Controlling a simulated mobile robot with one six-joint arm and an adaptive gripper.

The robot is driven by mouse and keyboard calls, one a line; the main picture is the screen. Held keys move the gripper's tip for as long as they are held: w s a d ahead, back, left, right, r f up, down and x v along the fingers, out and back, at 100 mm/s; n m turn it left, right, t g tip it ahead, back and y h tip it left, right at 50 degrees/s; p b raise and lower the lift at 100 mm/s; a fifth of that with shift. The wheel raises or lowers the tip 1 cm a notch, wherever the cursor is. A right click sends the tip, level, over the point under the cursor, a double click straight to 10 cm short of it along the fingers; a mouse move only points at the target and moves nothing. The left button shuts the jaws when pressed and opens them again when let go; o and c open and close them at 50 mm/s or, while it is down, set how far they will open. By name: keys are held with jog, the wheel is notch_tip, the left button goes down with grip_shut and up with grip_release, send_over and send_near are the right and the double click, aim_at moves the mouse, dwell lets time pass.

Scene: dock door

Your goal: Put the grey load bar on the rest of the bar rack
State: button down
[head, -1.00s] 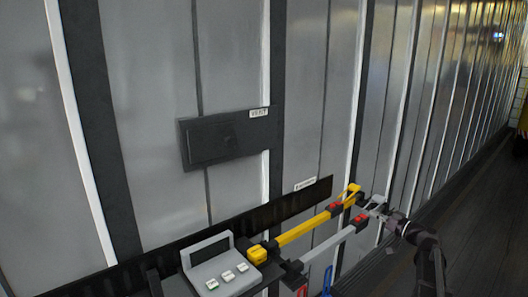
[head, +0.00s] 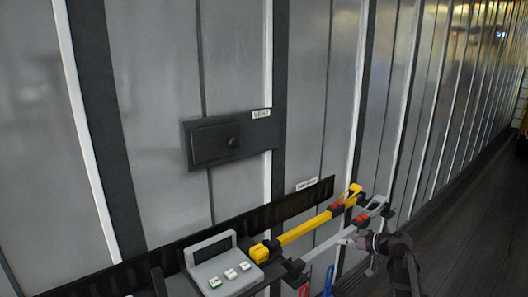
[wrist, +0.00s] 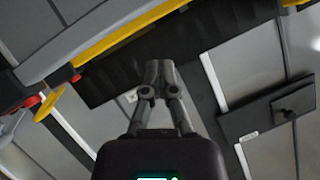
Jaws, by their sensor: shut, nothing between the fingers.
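The grey load bar (head: 331,242) runs slantwise along the bar rack, below and in front of a yellow bar (head: 305,228). It has a red piece and a pale loop near its right end. Black holders of the bar rack (head: 293,268) show by its left end; I cannot tell how it is seated. My gripper (head: 352,240) is by the bar's right half in the head view, seemingly apart from it. In the wrist view, my gripper (wrist: 159,72) is shut and empty, and the grey bar (wrist: 88,36) crosses the upper left.
A black vent panel (head: 232,143) is on the ribbed metal wall above the rack. A grey console (head: 225,268) with several buttons stands left of the bars. Red and blue hanging pieces (head: 328,280) show below the bars. Open floor (head: 470,220) lies to the right.

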jog(key=s+a+f+m+g+h, duration=0.1)
jog(key=s+a+f+g+h, duration=0.35)
jog(key=s+a+f, duration=0.4)
jog(key=s+a+m+g+h+p, duration=0.1)
jog(key=s+h, duration=0.5)
jog(key=s, duration=0.6)
jog(key=a+f+m+g, duration=0.1)
jog(key=m+g, duration=0.1)
jog(key=g, duration=0.1)
jog(key=shift+s+m+p, duration=0.3)
jog(key=shift+s+p, duration=0.05)
jog(key=shift+s, duration=0.05)
jog(key=c, duration=0.6)
grip_release()
